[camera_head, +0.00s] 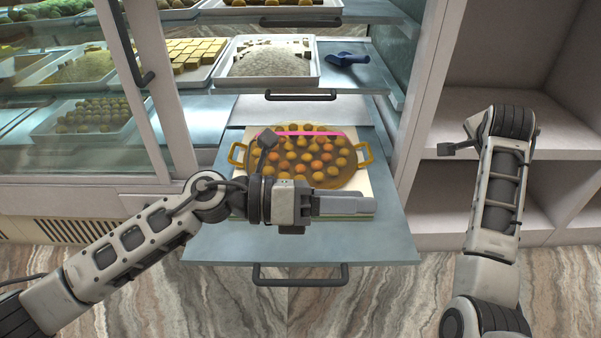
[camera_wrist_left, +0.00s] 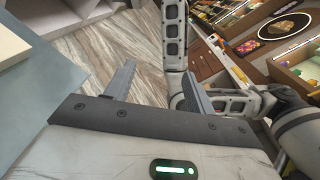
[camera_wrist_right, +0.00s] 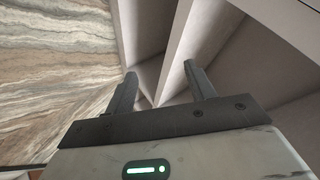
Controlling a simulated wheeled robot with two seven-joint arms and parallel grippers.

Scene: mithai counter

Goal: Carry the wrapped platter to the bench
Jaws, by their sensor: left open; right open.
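The platter (camera_head: 346,179) is round and amber-brown with two looped side handles, holding several orange and yellow balls. A pink ribbon (camera_head: 290,134) runs along its far side. It sits on a pale board (camera_head: 370,206) on a pulled-out blue-grey shelf (camera_head: 395,225). My left gripper (camera_head: 345,204) crosses in front of the platter's near edge, pointing right, and hides part of it. Its fingers are apart and empty in the left wrist view (camera_wrist_left: 158,88). My right gripper (camera_wrist_right: 161,85) is open and empty by the pale shelving. I cannot pick out the bench with certainty.
A glass-fronted sweets case (camera_head: 70,110) stands at the left. Above the platter, a shelf holds a white tray (camera_head: 240,79) and a blue scoop (camera_head: 346,59). Pale empty shelving (camera_head: 455,110) is at the right. A wooden counter (camera_wrist_left: 287,70) with goods shows in the left wrist view.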

